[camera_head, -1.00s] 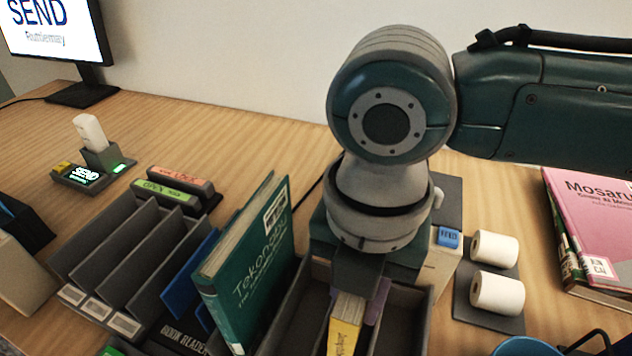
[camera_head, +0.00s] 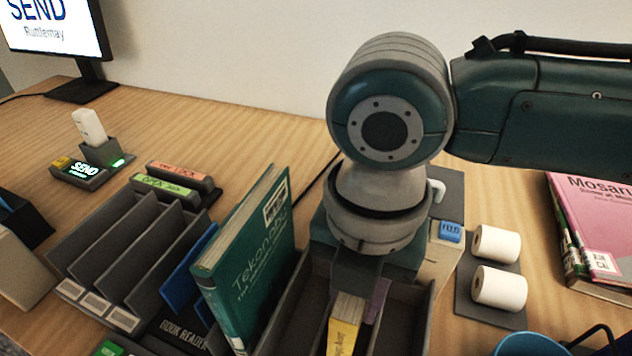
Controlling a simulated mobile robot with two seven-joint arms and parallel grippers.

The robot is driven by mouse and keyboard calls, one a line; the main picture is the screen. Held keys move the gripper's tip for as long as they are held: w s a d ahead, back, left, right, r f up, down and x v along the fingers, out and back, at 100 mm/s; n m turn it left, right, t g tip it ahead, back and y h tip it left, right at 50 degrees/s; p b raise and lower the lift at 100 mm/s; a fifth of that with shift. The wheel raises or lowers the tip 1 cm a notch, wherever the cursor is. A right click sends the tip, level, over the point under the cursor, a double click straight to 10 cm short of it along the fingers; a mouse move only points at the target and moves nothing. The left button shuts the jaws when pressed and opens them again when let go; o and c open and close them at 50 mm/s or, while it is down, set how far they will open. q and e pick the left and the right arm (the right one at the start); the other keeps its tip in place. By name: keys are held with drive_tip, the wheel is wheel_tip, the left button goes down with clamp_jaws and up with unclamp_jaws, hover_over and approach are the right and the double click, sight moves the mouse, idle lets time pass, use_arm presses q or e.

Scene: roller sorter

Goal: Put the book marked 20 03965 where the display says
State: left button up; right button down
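The monitor (camera_head: 50,28) at the top left reads "SEND Ruttlemay". A yellow book (camera_head: 345,325) and a purple one (camera_head: 377,300) stand in the slotted box below my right arm. My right gripper (camera_head: 345,278) points down over this box; its fingertips are hidden, so its grip cannot be told. I cannot read the number 20 03965 anywhere. My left gripper is out of view.
A grey slotted rack (camera_head: 115,240) with blank labels stands left of the green book. Orange and green label blocks (camera_head: 165,188) lie behind it. White rolls (camera_head: 497,265) and a pink book (camera_head: 595,225) lie at right. A blue mug (camera_head: 530,345) is bottom right.

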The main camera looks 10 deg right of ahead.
drive_tip(key=c, duration=0.6)
unclamp_jaws()
wheel_tip(320, 180, up, 10)
drive_tip(key=shift+p, duration=1)
